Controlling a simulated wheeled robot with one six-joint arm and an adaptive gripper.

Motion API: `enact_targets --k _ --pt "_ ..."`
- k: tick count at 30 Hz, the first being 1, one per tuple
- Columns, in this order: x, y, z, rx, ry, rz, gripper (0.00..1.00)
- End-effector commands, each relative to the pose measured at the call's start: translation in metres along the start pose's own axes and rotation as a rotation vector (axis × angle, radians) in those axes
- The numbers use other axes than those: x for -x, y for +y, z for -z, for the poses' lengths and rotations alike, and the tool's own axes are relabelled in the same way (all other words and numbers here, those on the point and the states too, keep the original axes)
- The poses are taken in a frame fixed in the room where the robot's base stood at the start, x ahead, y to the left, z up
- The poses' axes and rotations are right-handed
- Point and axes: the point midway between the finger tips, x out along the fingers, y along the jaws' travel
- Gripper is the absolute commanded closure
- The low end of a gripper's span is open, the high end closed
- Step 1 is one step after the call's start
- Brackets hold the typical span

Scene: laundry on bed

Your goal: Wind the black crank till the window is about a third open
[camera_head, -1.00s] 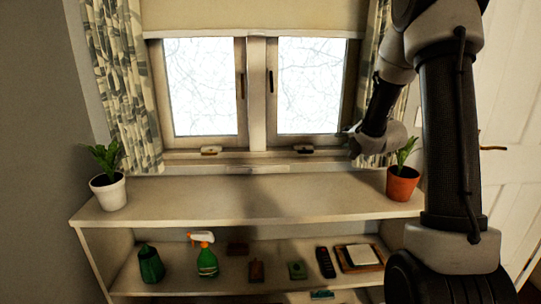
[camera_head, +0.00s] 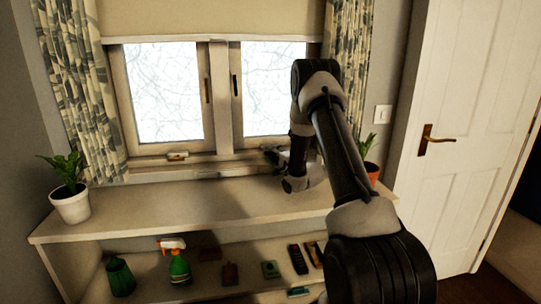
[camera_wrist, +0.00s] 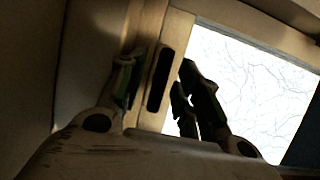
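The window's right sash (camera_head: 228,103) looks shut in the head view. My gripper (camera_head: 274,156) is low in front of its right part, at the sill, where it hides the black crank. In the wrist view my gripper (camera_wrist: 158,66) has its two dark fingers apart, one on each side of a black upright handle (camera_wrist: 159,79) on the wooden frame. This looks like the sash handle (camera_head: 235,85) behind the fingers. I cannot tell whether the crank is between the fingers or touched by them.
A brass crank (camera_head: 177,156) sits under the left sash (camera_head: 206,90). The shelf top (camera_head: 160,204) below the window is largely clear. A white pot (camera_head: 72,205) stands at its left end and a terracotta pot (camera_head: 373,171) at its right, partly behind my arm. A door (camera_head: 455,190) is at right.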

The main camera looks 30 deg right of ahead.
Motion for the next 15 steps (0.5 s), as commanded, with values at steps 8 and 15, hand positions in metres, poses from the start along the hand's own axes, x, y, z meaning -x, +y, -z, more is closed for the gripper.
enact_targets --k 8,15 --pt "-0.0099 -0.0002 0.0001 0.000 0.001 -0.001 0.66" --pt "-0.0096 -0.0002 0.0000 0.000 0.001 -0.001 0.90"
